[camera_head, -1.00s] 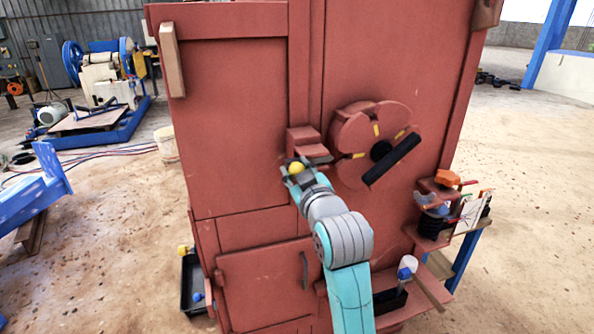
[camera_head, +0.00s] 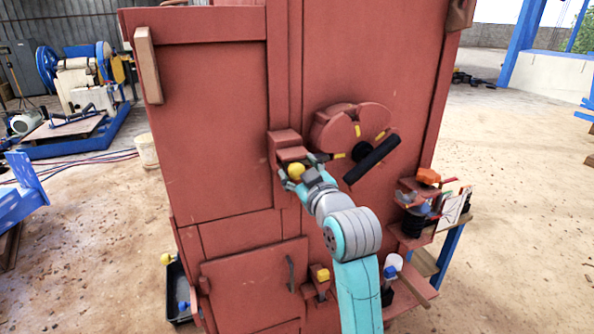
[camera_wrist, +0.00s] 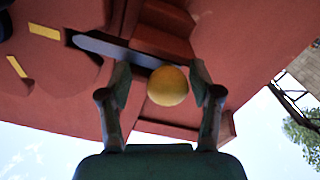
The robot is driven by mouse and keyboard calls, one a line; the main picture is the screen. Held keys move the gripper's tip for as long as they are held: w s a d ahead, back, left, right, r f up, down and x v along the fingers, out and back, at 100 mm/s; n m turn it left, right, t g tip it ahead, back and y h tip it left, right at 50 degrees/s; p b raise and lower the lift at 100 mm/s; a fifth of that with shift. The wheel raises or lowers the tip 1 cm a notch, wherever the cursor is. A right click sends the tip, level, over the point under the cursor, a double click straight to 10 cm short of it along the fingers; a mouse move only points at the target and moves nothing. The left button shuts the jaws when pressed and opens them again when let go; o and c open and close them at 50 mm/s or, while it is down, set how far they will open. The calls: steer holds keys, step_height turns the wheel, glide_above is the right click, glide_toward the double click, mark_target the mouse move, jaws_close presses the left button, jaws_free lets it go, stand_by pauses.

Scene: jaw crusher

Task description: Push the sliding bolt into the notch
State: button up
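The sliding bolt has a round yellow knob (camera_head: 296,170), also seen in the wrist view (camera_wrist: 167,86). Its dark bar (camera_wrist: 110,48) runs from the red bracket (camera_head: 286,139) towards the red round disc (camera_head: 328,131). The bar's tip lies close to the disc edge by a yellow mark (camera_wrist: 44,32); I cannot tell whether it is inside the notch. My gripper (camera_wrist: 161,78) is open, with one finger on each side of the knob. In the wrist view the right finger is very close to or touching the knob, and a gap shows at the left finger.
A black handle (camera_head: 371,159) sticks out of the disc just right of my gripper. A side shelf (camera_head: 408,298) with small items stands at the lower right. A door handle (camera_head: 291,272) and a yellow-topped block (camera_head: 322,275) are below.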

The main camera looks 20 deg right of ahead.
steer(key=s, duration=1.2)
stand_by(0.4)
steer(key=s+a+f+m+g, duration=0.1)
steer(key=s+f+m, duration=0.1)
steer(key=s+f, duration=0.85)
steer(key=s+a+f+m+g, duration=0.15)
steer(key=s+f, duration=0.35)
steer(key=f, duration=1)
steer(key=s+a+f, duration=0.1)
steer(key=s+f, duration=0.2)
steer(key=s, duration=1)
steer(key=s+a+f, duration=0.1)
steer(key=s+f, duration=0.2)
steer(key=s, duration=1)
steer(key=shift+s+m+g, duration=0.25)
steer(key=shift+m+g, duration=0.1)
steer(key=shift+m, duration=0.1)
